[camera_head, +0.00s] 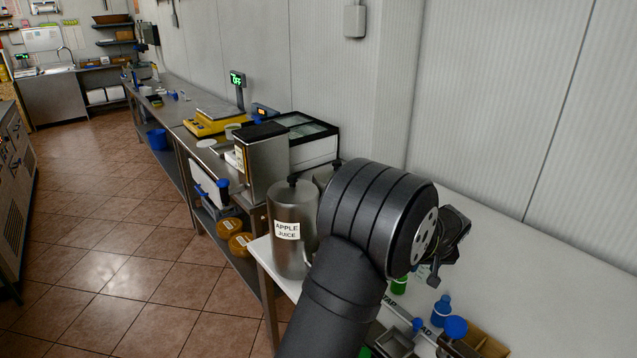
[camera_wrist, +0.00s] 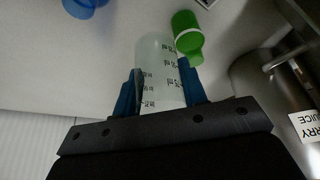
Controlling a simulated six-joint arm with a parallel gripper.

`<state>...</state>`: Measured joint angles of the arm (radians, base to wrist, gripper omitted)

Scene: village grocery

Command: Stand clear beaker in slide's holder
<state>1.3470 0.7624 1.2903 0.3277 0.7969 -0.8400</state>
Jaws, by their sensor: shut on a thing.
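The clear beaker (camera_wrist: 156,62) has black graduation marks and shows in the wrist view between the two blue fingers of my gripper (camera_wrist: 161,78). The fingers are shut on its sides. In the head view my gripper (camera_head: 434,274) is at the right, over the white table, largely behind my own wrist; I cannot make out the beaker there. A pale labelled rail (camera_head: 426,333), perhaps the slide, lies at the bottom of the head view with a grey metal block (camera_head: 394,342) beside it. Which part is the holder, I cannot tell.
A green bottle (camera_wrist: 187,38) stands close beside the beaker, and a blue item (camera_wrist: 82,8) is farther off. A steel apple juice canister (camera_head: 291,236) stands left of my arm. A blue bottle (camera_head: 441,311) is near the rail. The white table (camera_head: 560,290) is clear at right.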

